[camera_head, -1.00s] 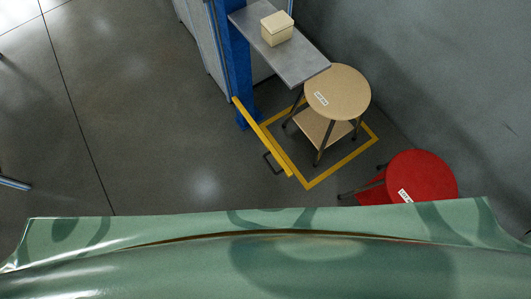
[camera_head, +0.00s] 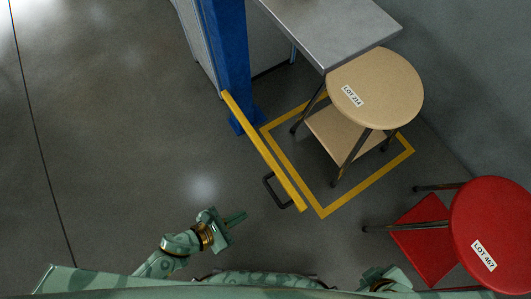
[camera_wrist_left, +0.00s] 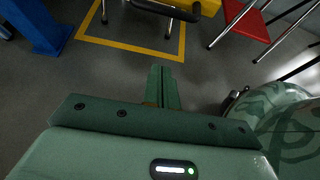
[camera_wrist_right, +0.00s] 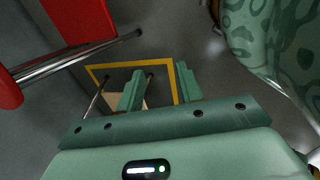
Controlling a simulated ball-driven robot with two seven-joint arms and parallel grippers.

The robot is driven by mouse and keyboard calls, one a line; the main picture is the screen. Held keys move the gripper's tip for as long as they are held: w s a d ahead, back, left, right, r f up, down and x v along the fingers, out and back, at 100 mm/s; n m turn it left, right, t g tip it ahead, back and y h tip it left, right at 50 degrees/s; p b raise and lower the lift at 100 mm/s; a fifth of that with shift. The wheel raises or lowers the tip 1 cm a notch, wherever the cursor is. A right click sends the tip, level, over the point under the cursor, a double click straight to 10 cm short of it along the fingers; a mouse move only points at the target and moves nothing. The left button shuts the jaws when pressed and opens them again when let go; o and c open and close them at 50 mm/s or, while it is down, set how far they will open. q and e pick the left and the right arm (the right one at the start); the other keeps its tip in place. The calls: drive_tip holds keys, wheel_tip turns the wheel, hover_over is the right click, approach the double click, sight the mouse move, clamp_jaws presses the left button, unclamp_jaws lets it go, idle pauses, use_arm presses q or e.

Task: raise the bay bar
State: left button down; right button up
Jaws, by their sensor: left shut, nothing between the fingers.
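The yellow bay bar (camera_head: 262,150) slants down and right from the foot of the blue post (camera_head: 227,60), along the near side of the yellow floor square. A black handle (camera_head: 268,182) sticks out from its side near the free end. My left gripper (camera_head: 236,218) is shut and empty, apart from the handle, to its lower left. In the left wrist view, its closed fingers (camera_wrist_left: 162,88) point towards the black handle (camera_wrist_left: 165,9) at the top. My right gripper (camera_wrist_right: 160,88) is open and empty in the right wrist view, its fingers over part of the yellow square.
A tan stool (camera_head: 375,88) labelled LOT 214 stands in the yellow square (camera_head: 370,183). A grey shelf (camera_head: 330,30) juts out above. The floor left of the bar is clear.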

use_arm(q)
drive_tip(key=shift+r, duration=0.1)
use_arm(e)
drive_tip(key=shift+r, duration=0.1)
